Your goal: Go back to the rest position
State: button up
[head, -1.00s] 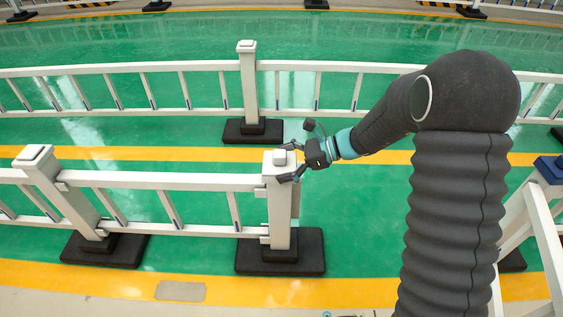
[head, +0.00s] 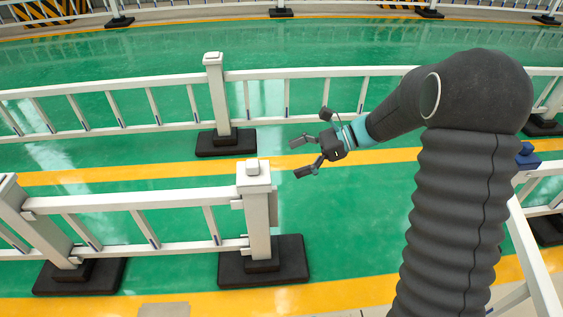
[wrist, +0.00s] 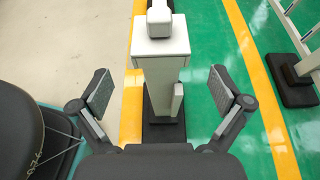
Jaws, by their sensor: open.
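My gripper (head: 300,157) is open and empty in the head view, held in the air to the right of a white fence post (head: 258,215). The post has a square cap with a small white block (head: 253,167) on top and stands on a black base. In the wrist view my gripper (wrist: 160,95) shows two spread fingers with nothing between them. The same post (wrist: 162,60) with its block (wrist: 160,20) lies beyond the fingers there, apart from them.
A white fence rail (head: 130,200) runs left from the near post. A second white fence (head: 100,90) crosses behind it. Green floor (head: 360,220) is open right of the near post.

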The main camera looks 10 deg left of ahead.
jog(key=s+d+f+n+h, duration=0.4)
jog(key=s+d+n+h, duration=0.2)
jog(key=s+d+n, duration=0.25)
jog(key=s+d+r+n+t+h+p, duration=0.1)
jog(key=s+d+r+n+t+h, duration=0.2)
jog(key=s+d+r, duration=0.3)
jog(key=s+d+r+n+t+h+p, duration=0.2)
jog(key=s+d+r+n+t+h, duration=0.1)
jog(key=s+r, duration=0.6)
jog(key=d+r+t+h, duration=0.1)
jog(key=d+r+t, duration=0.1)
jog(key=d, duration=0.1)
jog(key=shift+s+n+t+p, duration=0.3)
jog(key=shift+s+n, duration=0.05)
